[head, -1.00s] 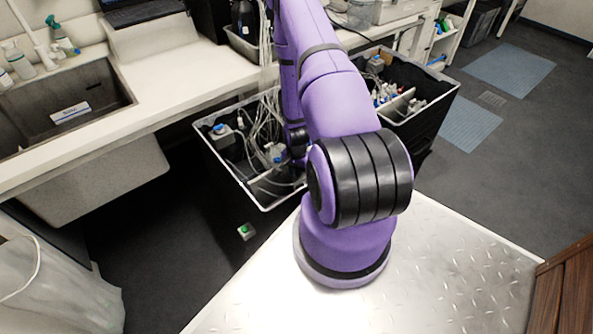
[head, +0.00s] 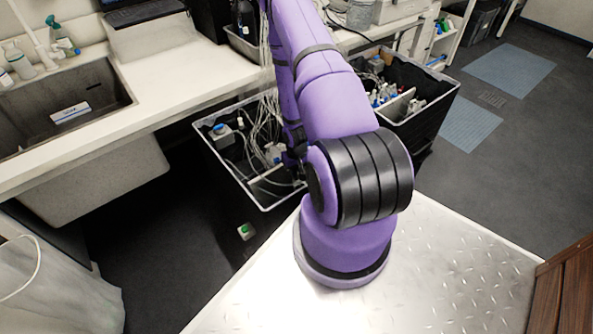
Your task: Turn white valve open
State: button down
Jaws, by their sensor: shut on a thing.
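My gripper (head: 290,160) is a small dark shape at the end of my purple arm, low inside the left black bin (head: 203,147). My arm hides most of it. It is shut on a small pale part that I take to be the white valve (head: 274,153), beside a tangle of white tubing. The valve's shape and how far it is turned are too small and too covered to tell.
A grey box with a blue top (head: 220,130) sits in the left bin. A second black bin (head: 432,115) with bottles stands to the right. A counter with a sink (head: 70,105) is at left. A green button box (head: 246,232) is near the floor.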

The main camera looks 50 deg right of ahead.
jog(key=shift+n, duration=1)
jog(key=c, duration=1.4)
grip_release()
jog(key=shift+r, duration=0.1)
notch_tip(320, 180, up, 11)
jog(key=shift+f, duration=0.2)
